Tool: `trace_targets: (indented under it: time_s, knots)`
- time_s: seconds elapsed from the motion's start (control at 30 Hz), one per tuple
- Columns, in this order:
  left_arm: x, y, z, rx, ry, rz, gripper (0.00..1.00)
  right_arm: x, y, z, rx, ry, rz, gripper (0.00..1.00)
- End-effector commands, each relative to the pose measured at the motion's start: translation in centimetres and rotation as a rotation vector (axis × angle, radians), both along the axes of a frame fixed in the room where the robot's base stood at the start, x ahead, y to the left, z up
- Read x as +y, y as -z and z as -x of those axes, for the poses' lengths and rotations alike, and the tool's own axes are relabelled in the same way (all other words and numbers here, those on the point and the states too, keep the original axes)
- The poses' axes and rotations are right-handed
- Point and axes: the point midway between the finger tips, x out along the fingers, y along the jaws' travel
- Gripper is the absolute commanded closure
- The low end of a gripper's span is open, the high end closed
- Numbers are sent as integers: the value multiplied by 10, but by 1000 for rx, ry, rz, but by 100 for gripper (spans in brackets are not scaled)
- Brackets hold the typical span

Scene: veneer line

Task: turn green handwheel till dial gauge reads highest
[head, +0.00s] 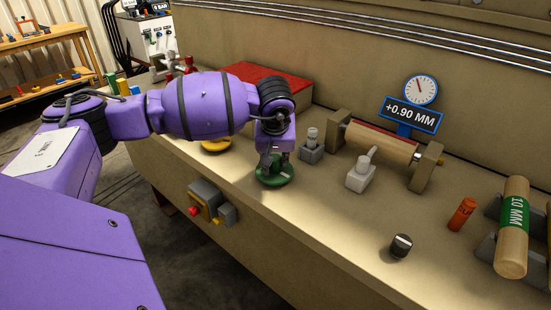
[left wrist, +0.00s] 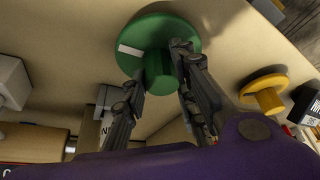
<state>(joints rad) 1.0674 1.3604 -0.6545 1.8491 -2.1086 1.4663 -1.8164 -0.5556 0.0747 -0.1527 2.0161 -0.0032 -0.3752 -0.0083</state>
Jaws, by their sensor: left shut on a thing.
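The green handwheel (head: 268,181) lies flat on the beige bench near its front edge. My left gripper (head: 276,158) reaches down from above and is shut on its raised hub. In the left wrist view the handwheel (left wrist: 178,28) shows a white mark on its rim, and the fingers of my left gripper (left wrist: 160,72) are on both sides of the hub. The dial gauge (head: 421,90) stands at the back right, its needle pointing up and slightly left. The blue sign (head: 411,114) below it reads +0.90 MM. My right gripper is not in view.
A yellow handwheel (head: 215,147) sits left of the green one. Grey blocks with levers (head: 361,178) and a roller (head: 380,142) stand to the right. A black knob (head: 401,246), an orange cylinder (head: 462,215) and a 10 MM roll (head: 513,235) lie further right.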

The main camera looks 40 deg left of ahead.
Motion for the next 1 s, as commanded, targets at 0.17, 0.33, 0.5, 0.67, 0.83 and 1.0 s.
trace_targets:
  time_s: [0.17,0.33,0.5,0.67,0.83,1.0]
  knots:
    - [-4,-1,-3,-7,-45,9,100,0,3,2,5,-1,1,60]
    - [-5,0,-4,-6,-144,10,100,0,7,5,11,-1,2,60]
    - [-6,-1,-6,-9,-264,11,100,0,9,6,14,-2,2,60]
    - [-6,-2,-7,-10,-367,12,100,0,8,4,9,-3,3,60]
    - [-5,-2,-7,-9,-448,11,100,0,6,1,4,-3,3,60]
    - [-5,-3,-8,-12,-495,13,100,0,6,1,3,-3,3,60]
